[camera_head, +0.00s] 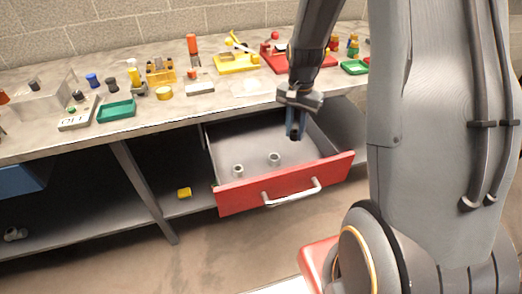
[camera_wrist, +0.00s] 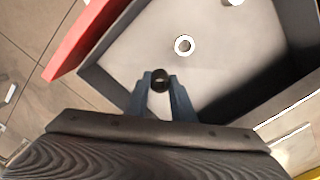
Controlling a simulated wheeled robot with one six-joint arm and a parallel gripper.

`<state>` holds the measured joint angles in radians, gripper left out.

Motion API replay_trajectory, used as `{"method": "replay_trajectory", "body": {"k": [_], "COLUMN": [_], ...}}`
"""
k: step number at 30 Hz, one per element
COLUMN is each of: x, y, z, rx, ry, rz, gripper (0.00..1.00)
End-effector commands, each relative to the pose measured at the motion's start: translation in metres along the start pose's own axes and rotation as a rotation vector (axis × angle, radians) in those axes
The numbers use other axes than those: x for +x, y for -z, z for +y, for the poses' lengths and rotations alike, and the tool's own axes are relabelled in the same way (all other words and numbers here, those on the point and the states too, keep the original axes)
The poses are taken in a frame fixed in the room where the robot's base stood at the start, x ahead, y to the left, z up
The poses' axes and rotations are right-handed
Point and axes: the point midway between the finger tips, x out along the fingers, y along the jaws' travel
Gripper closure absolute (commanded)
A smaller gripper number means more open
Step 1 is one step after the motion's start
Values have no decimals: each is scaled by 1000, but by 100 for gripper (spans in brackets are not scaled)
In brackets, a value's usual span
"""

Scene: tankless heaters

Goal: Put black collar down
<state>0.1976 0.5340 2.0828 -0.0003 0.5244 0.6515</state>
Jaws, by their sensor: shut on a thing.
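The black collar (camera_wrist: 160,84) is a small dark round piece held between the blue fingertips of my gripper (camera_wrist: 161,80). In the head view my gripper (camera_head: 295,136) points down over the open drawer (camera_head: 240,140), towards its right side.
Two light grey collars (camera_head: 274,159) (camera_head: 238,170) stand on the drawer floor, left of my gripper. The drawer's red front (camera_head: 240,197) has a pale handle (camera_head: 291,194). The worktop (camera_head: 180,107) above holds trays and small parts. A yellow block (camera_head: 184,193) lies on the lower shelf.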

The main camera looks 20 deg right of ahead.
Motion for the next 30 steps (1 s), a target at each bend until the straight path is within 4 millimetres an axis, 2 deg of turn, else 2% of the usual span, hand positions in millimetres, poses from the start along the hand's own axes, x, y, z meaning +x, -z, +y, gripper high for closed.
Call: {"method": "replay_trajectory", "body": {"k": [1, 3, 9, 11, 18, 26, 30], "x": [1, -1, -3, 0, 38, 60, 79], "y": [11, 21, 36, 37, 36, 37, 36], "z": [9, 21, 40, 42, 43, 42, 42], "rx": [107, 240, 463, 486, 495, 492, 492], "ry": [2, 1, 0, -1, -4, -1, -2], "rz": [2, 1, 0, -1, -4, -1, -2], "gripper": [100, 100, 100, 100, 100, 100, 100]}}
